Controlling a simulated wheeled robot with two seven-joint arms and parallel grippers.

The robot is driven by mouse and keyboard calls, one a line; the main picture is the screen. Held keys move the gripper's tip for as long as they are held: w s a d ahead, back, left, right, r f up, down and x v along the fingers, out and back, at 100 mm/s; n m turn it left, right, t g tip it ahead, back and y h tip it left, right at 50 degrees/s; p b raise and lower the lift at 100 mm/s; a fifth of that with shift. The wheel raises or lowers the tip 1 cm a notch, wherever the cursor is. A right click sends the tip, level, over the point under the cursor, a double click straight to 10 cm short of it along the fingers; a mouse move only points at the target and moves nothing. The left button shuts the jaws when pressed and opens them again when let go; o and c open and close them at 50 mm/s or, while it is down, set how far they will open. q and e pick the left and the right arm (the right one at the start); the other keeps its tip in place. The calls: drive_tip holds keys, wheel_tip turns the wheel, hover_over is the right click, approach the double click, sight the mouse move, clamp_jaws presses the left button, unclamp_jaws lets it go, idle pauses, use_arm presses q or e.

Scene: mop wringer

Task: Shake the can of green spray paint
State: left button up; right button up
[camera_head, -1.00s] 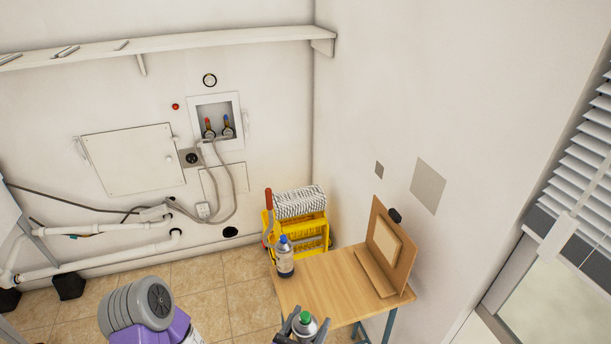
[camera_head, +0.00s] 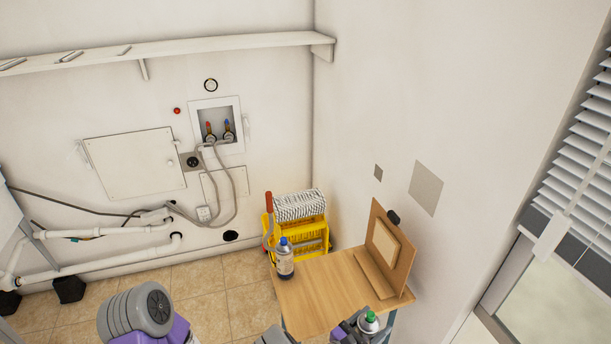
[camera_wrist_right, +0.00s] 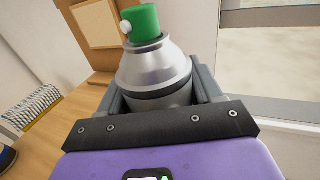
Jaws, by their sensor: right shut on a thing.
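The spray can has a silver shoulder and a green cap with a white nozzle. In the head view the can (camera_head: 370,319) is at the bottom, in front of the table's right front corner. My right gripper (camera_head: 357,326) is shut around the can's body. In the right wrist view the can (camera_wrist_right: 153,66) stands up between the two grey fingers of the right gripper (camera_wrist_right: 160,95), cap uppermost. Its lower body is hidden by the gripper. My left arm shows at the bottom left of the head view, but I make out no left fingers.
A wooden table (camera_head: 322,292) bears a blue-capped bottle (camera_head: 285,261) at its left and an upright board (camera_head: 405,246) at its right. A yellow mop wringer bucket (camera_head: 313,231) with a red-handled lever stands behind. Most of the tabletop is clear.

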drive_tip(key=shift+d+r, duration=0.15)
drive_tip(key=shift+d, duration=0.15)
wheel_tip(320, 180, up, 9)
drive_tip(key=p, duration=0.8)
drive_tip(key=shift+f, duration=0.25)
wheel_tip(320, 180, down, 9)
drive_tip(key=b, duration=0.7)
drive_tip(key=shift+f, duration=0.2)
drive_tip(key=shift+r, duration=0.1)
drive_tip(key=shift+r, duration=0.1)
wheel_tip(320, 180, up, 9)
drive_tip(key=p, duration=0.8)
drive_tip(key=shift+r, duration=0.1)
